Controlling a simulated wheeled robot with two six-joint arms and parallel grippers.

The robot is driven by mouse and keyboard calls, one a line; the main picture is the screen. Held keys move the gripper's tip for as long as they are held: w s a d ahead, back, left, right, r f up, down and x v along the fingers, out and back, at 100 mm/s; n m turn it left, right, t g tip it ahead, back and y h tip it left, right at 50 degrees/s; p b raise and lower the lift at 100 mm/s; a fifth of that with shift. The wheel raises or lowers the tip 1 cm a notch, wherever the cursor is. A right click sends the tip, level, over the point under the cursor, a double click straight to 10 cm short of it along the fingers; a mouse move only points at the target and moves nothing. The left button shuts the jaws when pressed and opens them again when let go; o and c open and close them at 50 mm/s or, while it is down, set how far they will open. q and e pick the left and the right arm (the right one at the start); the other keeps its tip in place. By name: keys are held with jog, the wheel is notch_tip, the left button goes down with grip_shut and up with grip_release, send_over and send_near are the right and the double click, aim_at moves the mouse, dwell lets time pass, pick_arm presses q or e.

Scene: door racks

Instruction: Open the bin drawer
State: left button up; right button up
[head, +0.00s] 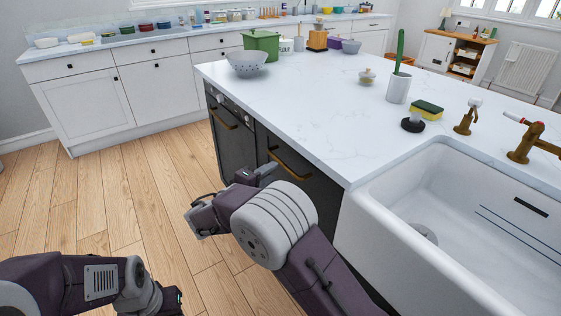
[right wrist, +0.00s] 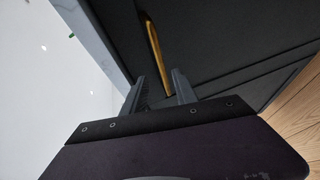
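A dark front panel (head: 318,192) with a brass bar handle (head: 291,163) is in the island side, left of the sink; I take it as the bin drawer. It looks closed. My right gripper (head: 262,172) is at this panel, just left of the handle in the head view. In the right wrist view, the two fingers (right wrist: 160,88) are spread apart, with the brass handle (right wrist: 157,58) running beyond and between their tips. They are not closed on it; contact cannot be told. My left arm shows at the lower left of the head view, but its gripper fingers do not show.
Another dark front (head: 229,137) with a brass handle and knobs is farther left. The white worktop (head: 330,110) overhangs the panel; a white sink (head: 450,235) is at the right. The wooden floor (head: 150,190) left of the island is clear.

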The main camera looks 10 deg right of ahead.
aim_at(283, 163)
jog(key=x, duration=0.4)
jog(key=b+x, duration=0.1)
jog(key=x, duration=0.3)
jog(key=shift+f, duration=0.25)
grip_shut()
dwell(0.9)
